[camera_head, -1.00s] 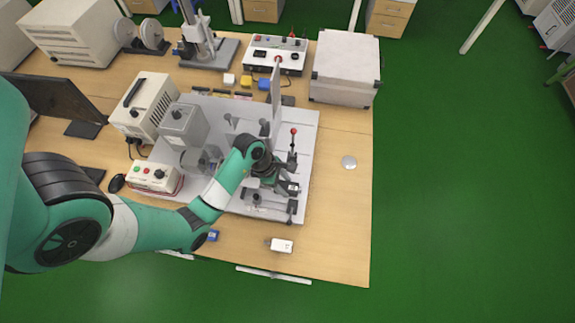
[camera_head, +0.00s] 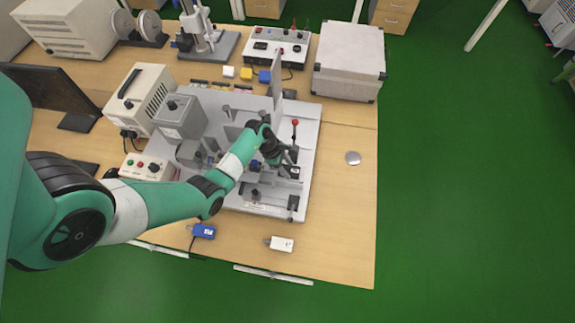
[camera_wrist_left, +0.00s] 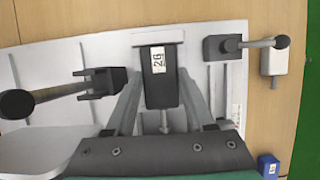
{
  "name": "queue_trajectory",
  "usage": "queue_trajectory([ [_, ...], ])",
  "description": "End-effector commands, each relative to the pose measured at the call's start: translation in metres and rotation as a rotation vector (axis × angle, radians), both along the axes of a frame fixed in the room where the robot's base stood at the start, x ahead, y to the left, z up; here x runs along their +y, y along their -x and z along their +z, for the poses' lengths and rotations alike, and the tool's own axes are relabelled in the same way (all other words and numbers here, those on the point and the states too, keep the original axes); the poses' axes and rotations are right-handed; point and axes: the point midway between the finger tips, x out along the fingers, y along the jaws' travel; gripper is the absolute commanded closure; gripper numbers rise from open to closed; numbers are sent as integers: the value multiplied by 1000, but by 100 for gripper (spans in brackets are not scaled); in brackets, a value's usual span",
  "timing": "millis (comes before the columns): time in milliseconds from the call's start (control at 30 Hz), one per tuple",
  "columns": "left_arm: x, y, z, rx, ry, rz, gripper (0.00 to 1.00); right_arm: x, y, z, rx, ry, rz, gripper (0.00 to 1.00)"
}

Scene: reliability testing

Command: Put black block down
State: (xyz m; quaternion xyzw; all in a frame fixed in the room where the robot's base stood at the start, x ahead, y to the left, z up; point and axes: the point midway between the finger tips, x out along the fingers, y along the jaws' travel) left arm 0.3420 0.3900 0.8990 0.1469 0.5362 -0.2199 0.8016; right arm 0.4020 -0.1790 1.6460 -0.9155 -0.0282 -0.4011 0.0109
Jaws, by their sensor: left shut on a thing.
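The black block (camera_wrist_left: 158,88) has a white label reading 26. In the left wrist view it sits between the fingers of my left gripper (camera_wrist_left: 160,105), which is shut on it. In the head view my left gripper (camera_head: 283,163) is over the right part of the grey fixture plate (camera_head: 310,130), and the block is mostly hidden, with its label (camera_head: 294,171) just showing. Whether the block touches the plate I cannot tell. My right gripper is in neither view.
Dark clamps flank the block, one at left (camera_wrist_left: 100,84) and one at right (camera_wrist_left: 222,46) in the wrist view. A white plug-like block (camera_head: 281,244) and a blue one (camera_head: 203,231) lie at the table's front. An upright panel (camera_head: 276,85) stands behind. The table's right side is mostly clear.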

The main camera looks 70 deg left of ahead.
Motion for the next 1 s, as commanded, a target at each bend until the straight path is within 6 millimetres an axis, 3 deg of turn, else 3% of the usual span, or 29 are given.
queue_trajectory([
  [167, 0, 0, -3, 0, 0, 0, 100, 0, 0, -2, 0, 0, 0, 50],
  [200, 0, 0, -3, 0, 0, 0, 44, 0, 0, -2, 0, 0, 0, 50],
  [367, 0, 0, -2, 0, 0, 0, 16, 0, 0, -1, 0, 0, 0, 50],
  [733, 1, 1, 5, 0, -1, 0, 16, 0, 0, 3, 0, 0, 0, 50],
  [1000, 12, 19, 60, -3, -3, 3, 16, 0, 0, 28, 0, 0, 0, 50],
])
